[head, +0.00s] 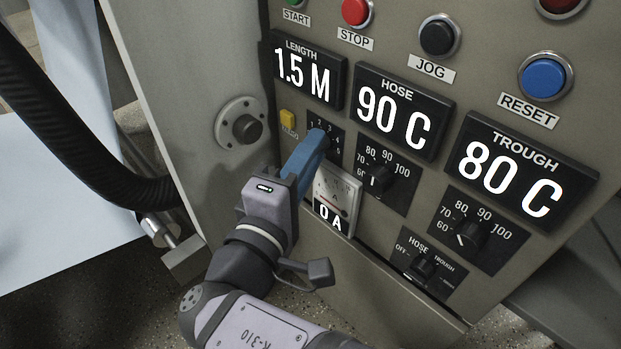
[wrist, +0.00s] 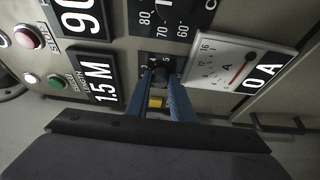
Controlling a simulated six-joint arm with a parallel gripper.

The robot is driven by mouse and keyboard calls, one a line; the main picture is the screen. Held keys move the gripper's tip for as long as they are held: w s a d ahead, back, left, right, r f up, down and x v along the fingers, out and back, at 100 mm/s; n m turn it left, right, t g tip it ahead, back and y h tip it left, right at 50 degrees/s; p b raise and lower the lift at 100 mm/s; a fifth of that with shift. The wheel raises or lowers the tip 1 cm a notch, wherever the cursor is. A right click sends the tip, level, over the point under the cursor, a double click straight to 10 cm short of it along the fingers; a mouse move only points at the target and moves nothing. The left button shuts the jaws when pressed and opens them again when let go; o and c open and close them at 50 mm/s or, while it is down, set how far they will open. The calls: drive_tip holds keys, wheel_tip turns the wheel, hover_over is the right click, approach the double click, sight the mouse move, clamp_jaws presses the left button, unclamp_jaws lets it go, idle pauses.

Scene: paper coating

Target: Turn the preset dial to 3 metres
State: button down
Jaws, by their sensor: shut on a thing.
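The preset dial is a small black knob on a black plate (head: 334,149) with several white numbers, below the LENGTH display (head: 304,77), which reads 1.5 M. My gripper (head: 318,140) has its blue fingers at this dial and covers most of it in the head view. In the wrist view the two blue fingers (wrist: 164,82) are shut on the dial knob (wrist: 160,74), one on each side. The numbers 3, 4 and 5 show around it there. Which number the pointer is at cannot be told.
A yellow button (head: 288,119) sits left of the dial. A meter reading 0 A (head: 336,198) is just below it. HOSE (head: 378,181) and TROUGH (head: 468,234) dials stand to the right, and a selector (head: 424,266) is lower. A black hose (head: 70,110) hangs at left.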

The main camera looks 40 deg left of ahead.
drive_tip(key=m+t+b, duration=0.1)
drive_tip(key=m+b, duration=0.1)
drive_tip(key=b, duration=0.3)
drive_tip(key=f+m+t+b, duration=0.1)
drive_tip(key=m+b, duration=0.2)
drive_tip(key=b, duration=0.3)
drive_tip(key=shift+m, duration=0.3)
drive_tip(key=shift+r+b, duration=0.2)
drive_tip(key=shift+b, duration=0.35)
drive_tip(key=c, duration=1.5)
unclamp_jaws()
drive_tip(key=shift+m, duration=0.3)
drive_tip(key=shift+c, duration=0.2)
drive_tip(key=shift+r+n+p, duration=0.25)
drive_tip(key=shift+n+p, duration=0.25)
drive_tip(key=shift+p, duration=0.6)
